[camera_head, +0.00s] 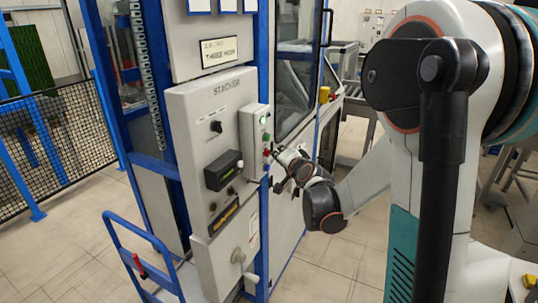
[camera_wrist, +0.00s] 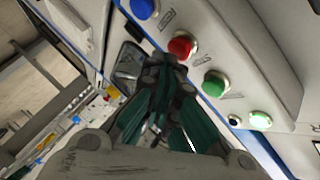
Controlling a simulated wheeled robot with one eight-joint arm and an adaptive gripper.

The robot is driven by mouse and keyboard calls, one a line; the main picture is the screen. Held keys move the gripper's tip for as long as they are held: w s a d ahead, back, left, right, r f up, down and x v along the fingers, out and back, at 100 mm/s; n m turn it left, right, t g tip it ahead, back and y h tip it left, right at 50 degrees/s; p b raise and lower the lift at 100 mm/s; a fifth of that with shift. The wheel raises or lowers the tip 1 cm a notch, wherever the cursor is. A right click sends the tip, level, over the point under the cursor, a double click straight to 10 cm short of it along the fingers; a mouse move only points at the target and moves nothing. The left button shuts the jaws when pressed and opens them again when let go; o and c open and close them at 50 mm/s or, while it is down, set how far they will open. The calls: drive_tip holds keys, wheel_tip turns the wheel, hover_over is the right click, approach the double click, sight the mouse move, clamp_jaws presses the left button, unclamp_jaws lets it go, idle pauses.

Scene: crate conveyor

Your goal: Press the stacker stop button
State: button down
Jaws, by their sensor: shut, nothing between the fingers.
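The STACKER control panel (camera_head: 215,115) carries a side button box (camera_head: 248,135). In the wrist view, a red button (camera_wrist: 182,46) sits in a row between a blue button (camera_wrist: 145,8) and a green button (camera_wrist: 214,84).
A lit pale green button (camera_wrist: 260,120) is farther down the row. The panel has a black knob (camera_head: 215,126) and a dark display unit (camera_head: 223,170). A blue cart (camera_head: 140,245) stands at the front left. A mesh fence (camera_head: 55,140) is at the left.

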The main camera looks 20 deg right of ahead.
drive_tip(key=shift+w+a, duration=0.3)
drive_tip(key=shift+w, duration=0.05)
idle(0.7)
drive_tip(key=shift+s+d, duration=0.1)
idle(0.4)
drive_tip(key=shift+s+d, duration=0.4)
drive_tip(key=shift+s, duration=0.2)
drive_tip(key=s+d, duration=0.1)
drive_tip(key=s, duration=0.1)
drive_tip(key=s+d+b, duration=0.1)
drive_tip(key=s+d, duration=0.1)
idle(0.4)
idle(0.6)
